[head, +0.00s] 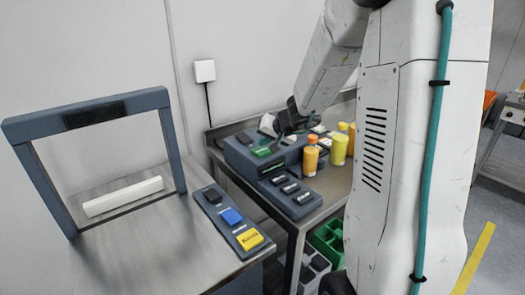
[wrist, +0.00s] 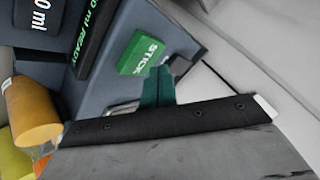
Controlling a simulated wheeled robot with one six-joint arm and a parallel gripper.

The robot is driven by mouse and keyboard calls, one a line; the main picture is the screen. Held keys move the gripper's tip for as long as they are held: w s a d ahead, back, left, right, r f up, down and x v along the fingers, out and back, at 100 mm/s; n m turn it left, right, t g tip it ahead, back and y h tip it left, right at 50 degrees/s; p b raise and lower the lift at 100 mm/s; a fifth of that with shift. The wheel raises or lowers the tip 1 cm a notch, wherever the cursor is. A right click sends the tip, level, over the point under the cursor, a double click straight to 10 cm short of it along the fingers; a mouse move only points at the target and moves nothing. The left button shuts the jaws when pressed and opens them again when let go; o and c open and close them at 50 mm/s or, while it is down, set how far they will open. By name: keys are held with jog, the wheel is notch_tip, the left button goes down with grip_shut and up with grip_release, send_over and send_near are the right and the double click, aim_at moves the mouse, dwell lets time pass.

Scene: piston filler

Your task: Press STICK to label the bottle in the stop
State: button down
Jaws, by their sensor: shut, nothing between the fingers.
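The green STICK button (wrist: 139,53) sits on the dark blue-grey machine housing, its label readable in the wrist view. In the head view the button (head: 262,152) is on top of the housing. My gripper (wrist: 160,82) is shut and empty, its green fingertips just beside the button's lower right corner in the wrist view; I cannot tell whether they touch. In the head view my gripper (head: 277,143) is partly hidden by the arm's dark wrist. An orange bottle (head: 310,158) stands upright before the housing and shows in the wrist view (wrist: 32,108). The stop is not clearly visible.
Two yellow bottles stand near the orange one, the nearer (head: 338,150) at its right. A panel with several dark buttons (head: 291,190) lies in front. At left are a grey frame (head: 88,112) over a white bar (head: 124,196) and a panel with blue and yellow buttons (head: 229,220).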

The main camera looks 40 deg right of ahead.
aim_at(264, 152)
jog(key=shift+f, duration=0.1)
jog(key=shift+f, duration=0.3)
jog(key=shift+f, duration=0.45)
dwell(0.8)
jog(key=shift+r, duration=0.9)
jog(key=shift+r, duration=2.5)
